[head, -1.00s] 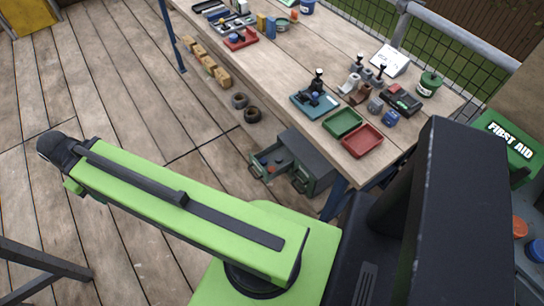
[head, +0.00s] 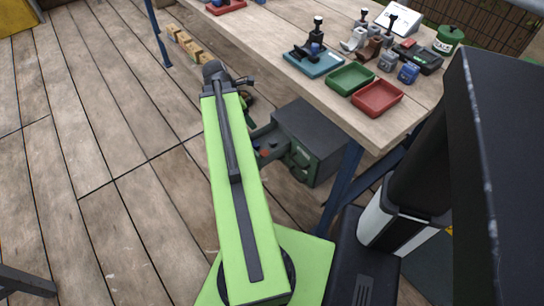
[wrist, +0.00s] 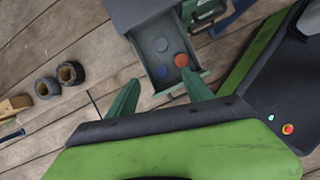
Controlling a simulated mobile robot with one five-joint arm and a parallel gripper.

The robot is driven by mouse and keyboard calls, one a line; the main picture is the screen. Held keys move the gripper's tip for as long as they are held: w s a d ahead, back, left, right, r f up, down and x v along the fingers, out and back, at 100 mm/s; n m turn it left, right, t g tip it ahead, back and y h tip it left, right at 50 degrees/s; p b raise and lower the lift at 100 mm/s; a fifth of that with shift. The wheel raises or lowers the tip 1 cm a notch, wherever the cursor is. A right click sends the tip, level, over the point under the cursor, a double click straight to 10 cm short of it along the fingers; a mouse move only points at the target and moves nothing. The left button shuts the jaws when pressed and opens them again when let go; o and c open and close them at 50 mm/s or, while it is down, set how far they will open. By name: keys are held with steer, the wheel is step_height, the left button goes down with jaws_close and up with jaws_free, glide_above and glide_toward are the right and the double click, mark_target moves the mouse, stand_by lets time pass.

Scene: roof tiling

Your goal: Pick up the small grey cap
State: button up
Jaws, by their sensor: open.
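The small grey cap (wrist: 161,44) lies in an open drawer (wrist: 147,48) in the wrist view, close in tone to the drawer floor. A blue cap (wrist: 160,72) and an orange cap (wrist: 181,60) lie in the same drawer, nearer its front. My gripper (wrist: 160,77) is open and empty, its two green fingers apart, with the drawer showing beyond and between them. In the head view the drawer (head: 268,143) is pulled out of a dark cabinet on the deck. The grey cap cannot be made out there, and my arm mostly hides the gripper.
The cabinet (head: 315,135) stands beside the workbench (head: 300,85) and its blue leg (head: 342,185). Green (head: 350,77) and red (head: 377,97) trays sit on the bench. Two dark rings (wrist: 70,73) lie on the deck. Open planks (head: 90,150) extend to the left.

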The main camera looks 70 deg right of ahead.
steer(key=s+d, duration=0.1)
steer(key=s, duration=0.2)
steer(key=b, duration=1.2)
glide_above(273, 140)
steer(key=w+a, duration=0.2)
steer(key=f, duration=1.2)
steer(key=shift+s+a+f, duration=0.15)
steer(key=shift+s+f, duration=0.05)
steer(key=shift+r+p, duration=0.1)
steer(key=shift+p, duration=0.2)
steer(key=b+x, duration=0.4)
steer(key=x, duration=0.1)
steer(key=shift+w+b, duration=0.15)
steer(key=shift+b, duration=0.2)
steer(key=shift+f, duration=0.2)
steer(key=shift+r, duration=0.2)
jaws_close()
